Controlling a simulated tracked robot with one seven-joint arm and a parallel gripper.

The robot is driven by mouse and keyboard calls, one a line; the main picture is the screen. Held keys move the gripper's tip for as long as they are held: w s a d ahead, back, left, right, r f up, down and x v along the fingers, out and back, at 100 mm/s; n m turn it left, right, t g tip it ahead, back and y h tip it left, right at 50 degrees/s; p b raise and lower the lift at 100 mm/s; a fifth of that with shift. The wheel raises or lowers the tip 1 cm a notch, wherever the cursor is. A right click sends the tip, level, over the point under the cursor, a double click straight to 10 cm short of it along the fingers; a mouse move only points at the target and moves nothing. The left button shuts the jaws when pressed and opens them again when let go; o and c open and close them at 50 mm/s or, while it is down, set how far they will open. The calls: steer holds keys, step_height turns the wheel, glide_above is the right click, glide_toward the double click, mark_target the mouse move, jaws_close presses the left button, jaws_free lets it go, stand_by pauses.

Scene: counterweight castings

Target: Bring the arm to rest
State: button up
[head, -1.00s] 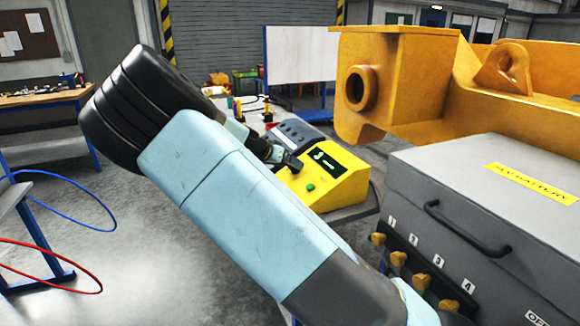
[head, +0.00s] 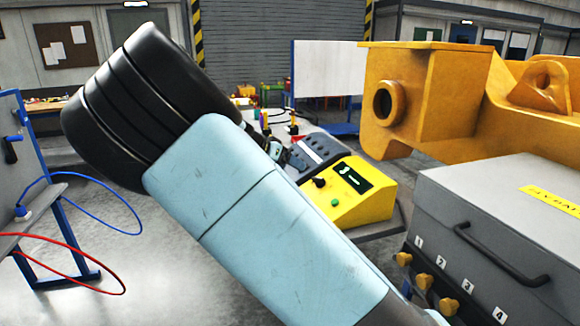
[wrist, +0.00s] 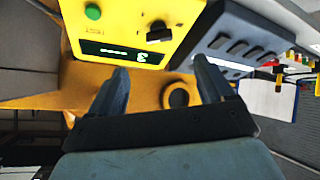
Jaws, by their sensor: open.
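My arm (head: 260,215) reaches up and left across the head view, with a pale blue link and a black ribbed joint. My gripper (wrist: 162,72) shows in the wrist view with its two dark fingers apart and nothing between them. In the head view it is mostly hidden behind the arm. A yellow control box (head: 352,195) with a black knob, a green button and a lit display stands beyond the arm. It also shows in the wrist view (wrist: 125,17), past the fingertips and apart from them.
A grey switch box (head: 318,150) stands beside the yellow box. The yellow casting (head: 440,110) and grey battery case (head: 480,205) fill the right side. At left are a blue frame (head: 50,215) with a blue hose (head: 105,190) and a red hose (head: 75,245). Open floor lies between.

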steer(key=shift+d, duration=0.1)
steer(key=s+d+n+g+y, duration=0.1)
steer(key=s+d+g+y, duration=0.15)
steer(key=s+d, duration=0.4)
steer(key=s+d+n+g+y, duration=0.15)
steer(key=s+d+y, duration=0.25)
steer(key=d, duration=0.6)
steer(key=s+d+r+n+t+y, duration=0.1)
steer(key=s+r, duration=0.4)
steer(key=s, duration=0.8)
steer(key=s+d+r+n+t+y, duration=0.1)
steer(key=s+d+r+n+t, duration=0.1)
steer(key=s, duration=1.2)
step_height(320, 180, up, 3)
steer(key=n+t, duration=0.1)
steer(key=n, duration=0.1)
steer(key=shift+s+d+f+n, duration=0.15)
steer(key=shift+d+n, duration=0.1)
steer(key=shift+n, duration=0.1)
steer(key=shift+y, duration=0.25)
jaws_close()
